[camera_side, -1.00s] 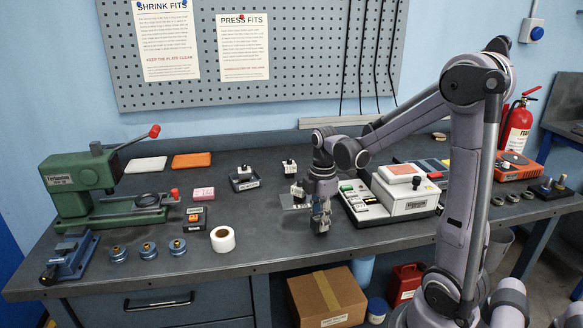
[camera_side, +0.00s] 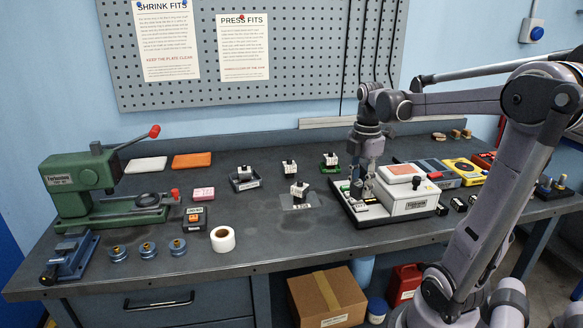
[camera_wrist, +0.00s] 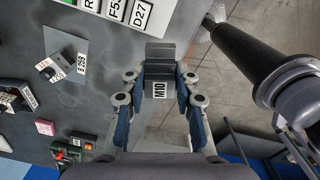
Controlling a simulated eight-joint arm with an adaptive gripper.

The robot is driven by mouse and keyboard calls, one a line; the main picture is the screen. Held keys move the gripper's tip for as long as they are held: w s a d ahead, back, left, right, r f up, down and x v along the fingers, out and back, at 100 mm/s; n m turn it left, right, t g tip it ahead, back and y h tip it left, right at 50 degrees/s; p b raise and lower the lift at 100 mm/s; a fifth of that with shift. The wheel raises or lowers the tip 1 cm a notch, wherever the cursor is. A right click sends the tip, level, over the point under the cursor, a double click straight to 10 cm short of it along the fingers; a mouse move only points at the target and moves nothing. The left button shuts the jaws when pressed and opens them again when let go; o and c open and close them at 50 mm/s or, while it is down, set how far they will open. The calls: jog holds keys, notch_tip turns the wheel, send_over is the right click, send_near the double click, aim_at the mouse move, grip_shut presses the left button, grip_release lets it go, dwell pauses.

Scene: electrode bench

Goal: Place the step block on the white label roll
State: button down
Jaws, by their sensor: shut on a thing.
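The step block (camera_wrist: 160,56) is a dark grey stepped piece with a white M10 label, seen in the wrist view. My gripper (camera_wrist: 160,83) is shut on it, with one finger on each side. In the side view my gripper (camera_side: 366,184) hangs above the left part of the white-topped device; the block is too small to make out there. The white label roll (camera_side: 223,239) lies flat near the front edge of the bench, well to the left of my gripper. I cannot find the roll in the wrist view.
The white-topped device (camera_side: 405,191) stands below and beside my gripper. A clear plate with a labelled black-topped piece (camera_side: 299,194) lies between it and the roll. A black box with an orange button (camera_side: 194,217) and several blue spools (camera_side: 148,251) stand left of the roll.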

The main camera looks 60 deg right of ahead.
jog(key=w+a+r+n, duration=0.1)
jog(key=w+a+n, duration=0.25)
jog(key=w, duration=0.25)
jog(key=w+a+r+n, duration=0.2)
jog(key=w+n, duration=0.2)
jog(key=w, duration=0.2)
jog(key=n, duration=0.7)
send_over(222, 234)
jog(key=shift+m, duration=0.25)
notch_tip(222, 234, down, 6)
jog(key=shift+s+d+r, duration=0.1)
jog(key=shift+s, duration=0.05)
jog(key=shift+f, duration=2.2)
jog(key=shift+f, duration=0.1)
jog(key=c, duration=1)
grip_release()
